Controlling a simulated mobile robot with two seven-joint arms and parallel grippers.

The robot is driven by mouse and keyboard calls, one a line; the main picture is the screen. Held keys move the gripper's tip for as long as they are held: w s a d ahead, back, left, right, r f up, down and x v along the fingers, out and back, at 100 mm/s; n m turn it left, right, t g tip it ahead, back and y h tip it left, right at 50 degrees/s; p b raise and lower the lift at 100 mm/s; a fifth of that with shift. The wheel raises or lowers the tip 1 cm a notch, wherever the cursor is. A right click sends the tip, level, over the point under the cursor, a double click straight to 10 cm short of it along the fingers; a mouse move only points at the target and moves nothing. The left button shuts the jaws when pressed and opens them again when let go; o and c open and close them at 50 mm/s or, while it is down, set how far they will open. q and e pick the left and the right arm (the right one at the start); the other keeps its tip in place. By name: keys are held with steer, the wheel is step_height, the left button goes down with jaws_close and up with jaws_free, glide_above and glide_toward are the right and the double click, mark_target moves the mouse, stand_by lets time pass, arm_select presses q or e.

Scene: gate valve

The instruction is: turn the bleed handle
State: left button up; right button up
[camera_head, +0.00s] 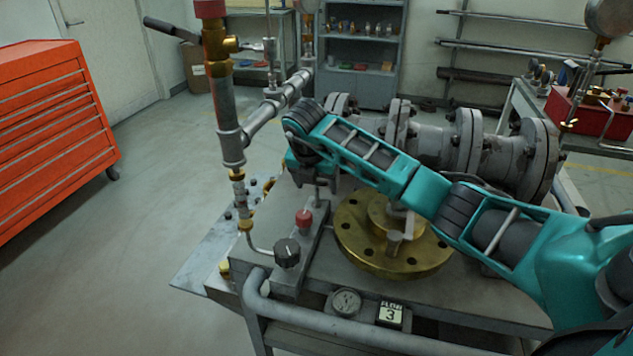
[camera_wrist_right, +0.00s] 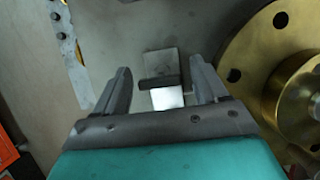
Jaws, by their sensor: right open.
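My right arm comes in from the right over the bench, and its gripper (camera_head: 312,178) points down left of the brass flange (camera_head: 355,248). In the right wrist view the gripper (camera_wrist_right: 160,68) is open, with a finger on each side of a small grey plate with a dark bar (camera_wrist_right: 158,84). No contact shows. I cannot tell whether this part is the bleed handle. A black lever (camera_head: 168,28) sticks out left from the brass valve on the upright pipe. A black knob (camera_head: 287,253) and a red button (camera_head: 303,218) sit on a grey block. My left gripper is not in view.
Grey flanged pipework (camera_head: 470,145) lies behind my right arm. The upright pipe (camera_head: 229,125) stands left of my gripper. A gauge (camera_head: 345,302) and a tag marked 3 (camera_head: 390,314) are at the bench front. A red tool cabinet (camera_head: 50,135) stands left, with clear floor beside it.

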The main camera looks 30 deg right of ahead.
steer(key=shift+c, duration=1.3)
steer(key=c, duration=0.8)
